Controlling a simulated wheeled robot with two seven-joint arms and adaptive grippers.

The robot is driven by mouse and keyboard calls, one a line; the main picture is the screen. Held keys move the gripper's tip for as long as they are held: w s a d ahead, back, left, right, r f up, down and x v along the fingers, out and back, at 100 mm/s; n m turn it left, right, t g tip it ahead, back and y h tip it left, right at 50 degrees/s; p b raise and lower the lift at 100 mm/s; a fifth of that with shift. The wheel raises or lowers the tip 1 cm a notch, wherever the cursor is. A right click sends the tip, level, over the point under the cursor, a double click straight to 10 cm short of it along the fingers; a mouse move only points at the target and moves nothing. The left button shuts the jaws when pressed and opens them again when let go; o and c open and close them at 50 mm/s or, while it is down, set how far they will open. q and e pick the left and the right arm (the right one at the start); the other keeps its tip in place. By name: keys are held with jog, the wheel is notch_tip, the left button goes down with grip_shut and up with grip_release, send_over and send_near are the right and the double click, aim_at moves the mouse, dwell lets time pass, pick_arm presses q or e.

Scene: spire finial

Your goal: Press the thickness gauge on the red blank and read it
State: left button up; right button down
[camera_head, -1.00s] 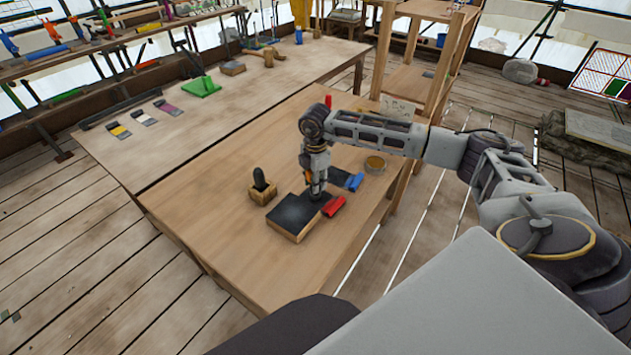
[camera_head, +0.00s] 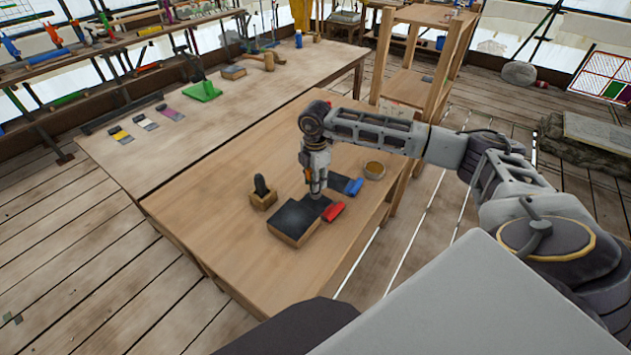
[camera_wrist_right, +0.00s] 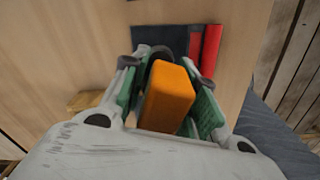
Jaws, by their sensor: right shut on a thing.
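The red blank (camera_head: 333,211) lies on the wooden table, its red part at the right of a dark block (camera_head: 290,228). The red part also shows in the wrist view (camera_wrist_right: 211,50), beside a dark surface (camera_wrist_right: 160,37). My right gripper (camera_head: 317,190) points down just above the dark surfaces, beside the red part. In the wrist view it is shut on an orange body (camera_wrist_right: 167,97), seemingly the thickness gauge. Any dial or reading is hidden, and I cannot tell whether the gauge touches the blank. My left gripper is out of view.
A small wooden stand with a dark knob (camera_head: 262,193) stands left of the block. The table's front left (camera_head: 210,225) is clear.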

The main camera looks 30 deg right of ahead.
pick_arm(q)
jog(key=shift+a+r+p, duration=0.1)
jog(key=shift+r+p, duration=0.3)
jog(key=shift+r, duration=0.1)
pick_arm(e)
jog(key=shift+r, duration=0.85)
jog(key=shift+f+b, duration=0.35)
jog(key=shift+f, duration=0.55)
jog(key=shift+f+b, duration=0.75)
jog(key=shift+f, duration=0.05)
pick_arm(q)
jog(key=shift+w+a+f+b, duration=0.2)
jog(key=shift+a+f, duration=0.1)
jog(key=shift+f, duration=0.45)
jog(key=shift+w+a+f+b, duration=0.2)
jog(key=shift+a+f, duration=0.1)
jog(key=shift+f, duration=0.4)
pick_arm(e)
jog(key=shift+f, duration=0.65)
